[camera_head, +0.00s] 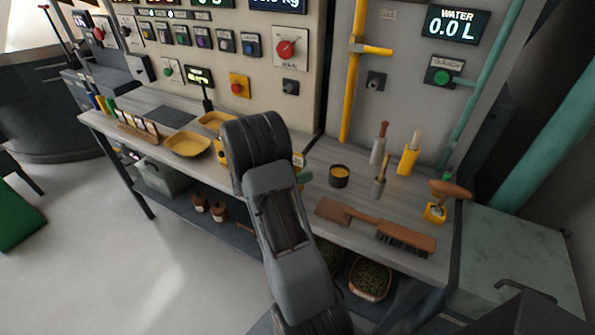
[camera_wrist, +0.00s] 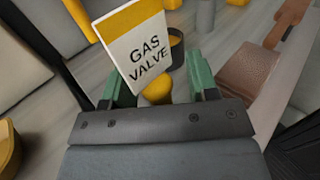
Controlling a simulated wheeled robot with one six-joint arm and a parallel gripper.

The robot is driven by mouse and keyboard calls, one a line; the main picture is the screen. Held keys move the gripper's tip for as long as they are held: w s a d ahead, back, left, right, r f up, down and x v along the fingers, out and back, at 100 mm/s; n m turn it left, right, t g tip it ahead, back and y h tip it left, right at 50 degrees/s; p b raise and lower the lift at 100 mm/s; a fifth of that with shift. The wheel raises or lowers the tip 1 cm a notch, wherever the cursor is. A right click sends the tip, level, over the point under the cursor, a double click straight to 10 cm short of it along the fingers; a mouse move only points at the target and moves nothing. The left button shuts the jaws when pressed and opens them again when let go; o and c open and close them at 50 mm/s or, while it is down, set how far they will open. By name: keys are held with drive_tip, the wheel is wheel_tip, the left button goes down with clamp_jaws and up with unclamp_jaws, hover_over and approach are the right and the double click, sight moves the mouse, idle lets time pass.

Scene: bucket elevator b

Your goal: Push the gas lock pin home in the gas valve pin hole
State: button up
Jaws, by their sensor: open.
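My gripper (camera_wrist: 157,82) is open, with a green finger on each side in the wrist view. A rounded yellow knob (camera_wrist: 158,92), possibly the head of the gas lock pin, shows between the fingers; I cannot tell whether they touch it. A white plate with a yellow top band, lettered GAS VALVE (camera_wrist: 145,52), stands tilted in the picture just beyond the knob. The pin's shaft and the pin hole are hidden. In the head view my arm covers most of this spot; only a bit of green finger (camera_head: 304,178) shows to its right.
A dark cup with yellow contents (camera_head: 339,176) stands close beyond the plate. A brown scoop (camera_head: 333,210) and brush (camera_head: 405,237) lie on the bench to the right. Yellow trays (camera_head: 187,144) sit to the left. A yellow pipe (camera_head: 347,100) runs up the wall behind.

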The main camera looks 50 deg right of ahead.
drive_tip(key=shift+s+d, duration=0.1)
drive_tip(key=shift+c, duration=0.5)
clamp_jaws()
drive_tip(key=shift+r, duration=0.1)
